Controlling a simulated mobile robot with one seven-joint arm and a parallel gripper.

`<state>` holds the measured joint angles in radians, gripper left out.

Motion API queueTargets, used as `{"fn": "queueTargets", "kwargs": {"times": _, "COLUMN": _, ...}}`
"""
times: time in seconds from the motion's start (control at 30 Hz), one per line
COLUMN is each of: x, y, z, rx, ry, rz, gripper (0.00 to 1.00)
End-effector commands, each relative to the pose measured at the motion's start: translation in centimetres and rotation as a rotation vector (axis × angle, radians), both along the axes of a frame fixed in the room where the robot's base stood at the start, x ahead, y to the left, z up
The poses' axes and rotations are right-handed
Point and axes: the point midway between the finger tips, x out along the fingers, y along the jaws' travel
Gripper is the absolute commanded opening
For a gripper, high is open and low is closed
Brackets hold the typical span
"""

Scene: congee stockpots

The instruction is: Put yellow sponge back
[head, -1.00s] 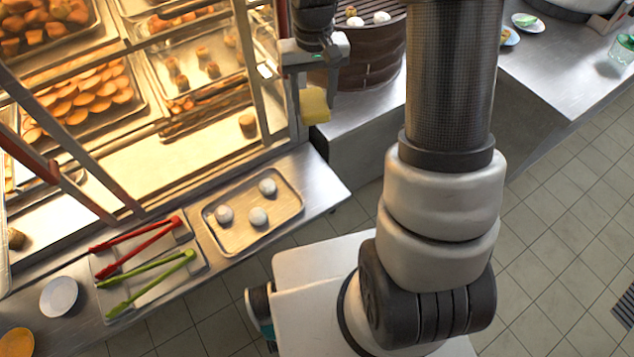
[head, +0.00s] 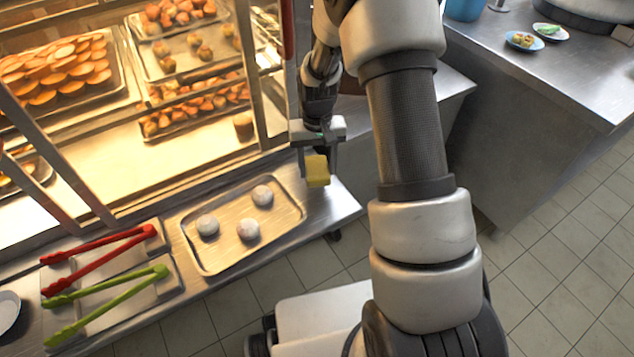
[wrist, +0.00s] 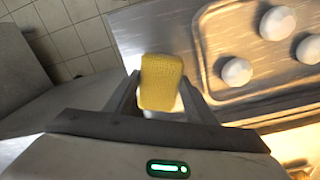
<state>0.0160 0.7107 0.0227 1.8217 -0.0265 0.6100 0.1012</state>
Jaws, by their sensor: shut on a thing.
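A yellow sponge (head: 317,171) is held between the two fingers of my gripper (head: 318,163). My gripper is shut on it and points down, above the right end of the steel counter (head: 345,203), to the right of the metal tray with white buns. In the wrist view the sponge (wrist: 161,83) sits between the fingertips, with the counter's edge and the tiled floor behind it. The height of the sponge above the counter is hard to tell.
The metal tray (head: 194,257) holds three white buns. Red tongs (head: 98,258) and green tongs (head: 105,306) lie on a tray to the left. A lit glass pastry case (head: 150,175) stands behind. Another steel counter (head: 540,75) with small plates is at right.

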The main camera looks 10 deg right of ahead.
Motion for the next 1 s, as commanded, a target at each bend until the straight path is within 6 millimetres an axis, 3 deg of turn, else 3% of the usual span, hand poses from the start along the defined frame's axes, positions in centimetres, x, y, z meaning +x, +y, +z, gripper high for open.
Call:
{"fn": "queueTargets", "kwargs": {"times": 0.37, "x": 0.0, "y": 0.0, "z": -4.8, "rx": 0.0, "ry": 0.001, "rz": 0.0, "gripper": 0.29}}
{"fn": "queueTargets", "kwargs": {"times": 0.77, "x": 0.0, "y": 0.0, "z": -5.4, "rx": 0.0, "ry": -0.001, "rz": 0.0, "gripper": 0.29}}
{"fn": "queueTargets", "kwargs": {"times": 0.8, "x": 0.0, "y": 0.0, "z": -5.2, "rx": 0.0, "ry": -0.001, "rz": 0.0, "gripper": 0.55}}
{"fn": "queueTargets", "kwargs": {"times": 0.9, "x": 0.0, "y": 0.0, "z": -5.2, "rx": 0.0, "ry": -0.001, "rz": 0.0, "gripper": 0.69}}
{"fn": "queueTargets", "kwargs": {"times": 1.0, "x": 0.0, "y": 0.0, "z": -5.2, "rx": 0.0, "ry": -0.001, "rz": 0.0, "gripper": 0.69}}
